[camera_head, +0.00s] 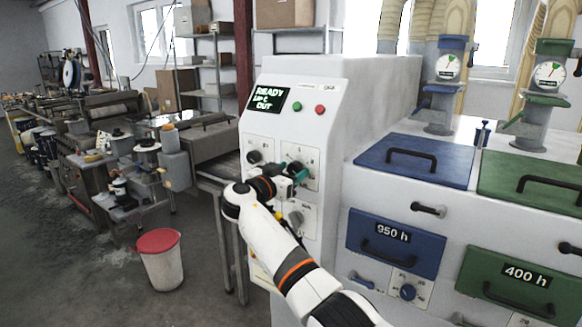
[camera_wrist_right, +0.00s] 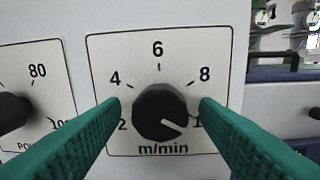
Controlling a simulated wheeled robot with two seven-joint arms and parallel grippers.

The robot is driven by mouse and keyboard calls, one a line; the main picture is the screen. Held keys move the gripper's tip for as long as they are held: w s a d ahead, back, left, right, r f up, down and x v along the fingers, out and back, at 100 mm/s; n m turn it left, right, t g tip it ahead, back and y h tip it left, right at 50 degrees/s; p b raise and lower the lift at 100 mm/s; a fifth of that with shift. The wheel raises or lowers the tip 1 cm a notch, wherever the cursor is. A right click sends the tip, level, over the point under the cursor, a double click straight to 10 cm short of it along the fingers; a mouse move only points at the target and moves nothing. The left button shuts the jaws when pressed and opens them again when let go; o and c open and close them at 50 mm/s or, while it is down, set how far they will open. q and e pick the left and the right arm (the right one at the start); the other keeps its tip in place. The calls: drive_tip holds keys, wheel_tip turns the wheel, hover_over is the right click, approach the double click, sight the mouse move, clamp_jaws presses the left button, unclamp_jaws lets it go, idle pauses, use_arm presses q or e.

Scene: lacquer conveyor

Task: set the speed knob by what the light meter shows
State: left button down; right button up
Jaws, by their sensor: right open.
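The speed knob (camera_wrist_right: 160,112) is black, on a white plate marked m/min with 2, 4, 6, 8 and a partly hidden number at the right. Its white pointer line aims to the lower right, near that hidden number. My right gripper (camera_wrist_right: 158,110) is open, with a green finger on each side of the knob; contact cannot be told. In the head view the gripper (camera_head: 297,171) is at the panel and covers the knob. No thing is clearly recognizable as the light meter. My left gripper is not in view.
The machine's screen (camera_head: 269,99) reads READY above a small line ending in OUT. Dial gauges sit on a blue duct (camera_head: 447,66) and a green duct (camera_head: 549,75). A blue drawer (camera_head: 392,243) is labelled 950 h, a green one (camera_head: 512,283) 400 h. A bucket (camera_head: 162,262) stands left.

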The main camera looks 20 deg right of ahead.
drive_tip(key=shift+w+d, duration=0.1)
drive_tip(key=shift+d, duration=0.1)
drive_tip(key=shift+c, duration=0.3)
drive_tip(key=c, duration=0.9)
drive_tip(key=shift+c, duration=0.2)
